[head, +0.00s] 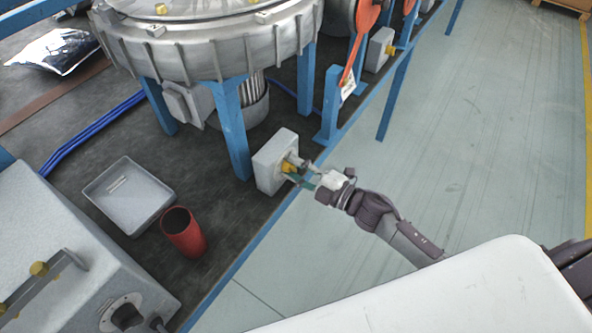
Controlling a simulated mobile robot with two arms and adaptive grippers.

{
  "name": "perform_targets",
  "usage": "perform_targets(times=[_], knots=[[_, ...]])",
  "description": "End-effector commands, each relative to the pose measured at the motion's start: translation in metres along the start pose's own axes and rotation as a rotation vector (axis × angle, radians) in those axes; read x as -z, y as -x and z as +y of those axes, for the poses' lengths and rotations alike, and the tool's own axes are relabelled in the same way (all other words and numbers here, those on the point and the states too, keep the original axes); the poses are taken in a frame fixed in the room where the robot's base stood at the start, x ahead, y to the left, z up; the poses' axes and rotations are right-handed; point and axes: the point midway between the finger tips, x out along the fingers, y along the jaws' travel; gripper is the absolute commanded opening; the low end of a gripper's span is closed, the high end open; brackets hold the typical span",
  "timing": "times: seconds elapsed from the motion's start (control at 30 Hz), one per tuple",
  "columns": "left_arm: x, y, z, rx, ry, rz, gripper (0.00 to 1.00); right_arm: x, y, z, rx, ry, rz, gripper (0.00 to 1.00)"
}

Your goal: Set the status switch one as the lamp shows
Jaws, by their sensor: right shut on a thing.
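A pale grey switch box (273,158) stands on the dark bench by its blue front edge, beside a blue leg of the blower. A yellow switch knob (288,167) sticks out of its right face. My right gripper (297,172) reaches in from the right, with its fingers closed on the knob. The fingers partly hide the knob, so its exact setting cannot be read. I cannot make out a lit lamp in the head view. My left gripper is not in view.
The large metal blower (215,45) stands on blue legs behind the box. A second grey box (380,48) sits farther back near an orange lever (361,38). A grey tray (158,211), a red cup (184,232) and a grey cabinet (85,245) are at left.

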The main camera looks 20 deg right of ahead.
Motion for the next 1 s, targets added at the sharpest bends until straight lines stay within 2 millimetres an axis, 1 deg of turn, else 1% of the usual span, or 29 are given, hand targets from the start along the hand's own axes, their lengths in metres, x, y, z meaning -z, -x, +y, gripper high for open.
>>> perform_targets(times=[0.03, 0.3, 0.5, 0.7, 1.0], knots=[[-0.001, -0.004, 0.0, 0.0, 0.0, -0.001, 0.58, -0.001, 0.0, -0.002, 0.001, 0.041, 0.0, 0.0], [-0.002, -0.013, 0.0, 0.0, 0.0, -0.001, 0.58, -0.001, 0.0, -0.002, 0.001, 0.25, 0.0, 0.0], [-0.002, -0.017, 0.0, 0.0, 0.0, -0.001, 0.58, -0.001, 0.0, -0.001, 0.001, 0.356, -0.001, 0.0], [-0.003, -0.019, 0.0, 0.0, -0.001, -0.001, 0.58, -0.001, 0.0, 0.0, 0.001, 0.415, -0.002, 0.0], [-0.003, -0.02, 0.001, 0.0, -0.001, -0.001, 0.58, -0.001, 0.0, 0.0, 0.002, 0.436, -0.002, 0.0]])
